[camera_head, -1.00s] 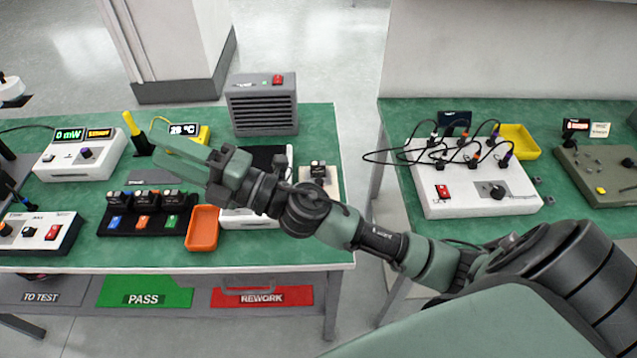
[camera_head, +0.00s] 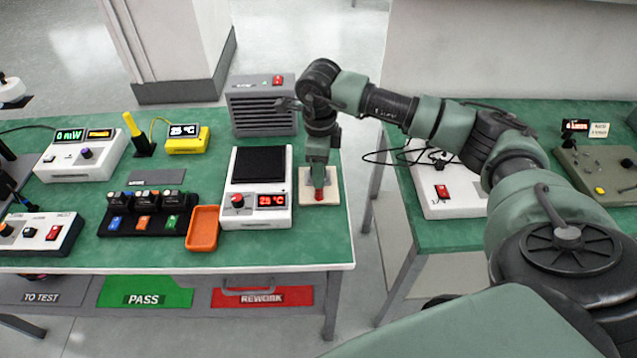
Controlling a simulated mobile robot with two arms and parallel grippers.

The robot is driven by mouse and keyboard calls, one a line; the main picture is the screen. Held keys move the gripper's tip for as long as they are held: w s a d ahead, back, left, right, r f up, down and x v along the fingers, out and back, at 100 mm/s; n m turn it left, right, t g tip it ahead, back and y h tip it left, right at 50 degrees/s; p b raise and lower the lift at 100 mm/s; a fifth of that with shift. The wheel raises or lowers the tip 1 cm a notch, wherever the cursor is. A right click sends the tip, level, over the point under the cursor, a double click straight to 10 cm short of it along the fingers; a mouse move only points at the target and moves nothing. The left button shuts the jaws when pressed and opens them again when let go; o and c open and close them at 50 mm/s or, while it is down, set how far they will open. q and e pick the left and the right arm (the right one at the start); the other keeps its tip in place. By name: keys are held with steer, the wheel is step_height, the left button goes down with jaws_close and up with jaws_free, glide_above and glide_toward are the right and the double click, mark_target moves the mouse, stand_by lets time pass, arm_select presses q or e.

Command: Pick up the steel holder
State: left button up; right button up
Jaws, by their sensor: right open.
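A small holder (camera_head: 319,193) with a red front sits on a pale square pad (camera_head: 334,198) at the right end of the left bench. It appears to be the steel holder; my right gripper hides most of it, so its metal does not show clearly. My right gripper (camera_head: 318,182) points straight down over it, with the jaws open and low at the holder. Whether the fingers touch it cannot be told.
A white hot plate (camera_head: 257,215) with a red display stands just left of the pad. Behind is a grey vented box (camera_head: 240,113). An orange tray (camera_head: 202,228) and a black rack (camera_head: 150,226) with several modules lie further left. A gap separates the right bench (camera_head: 440,236).

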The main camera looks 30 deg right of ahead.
step_height(320, 180, down, 6)
steer(key=shift+w+a+r+p, duration=0.1)
steer(key=shift+a+r+p, duration=0.05)
steer(key=shift+p, duration=0.75)
steer(key=shift+f, duration=0.5)
steer(key=shift+c, duration=0.3)
jaws_close()
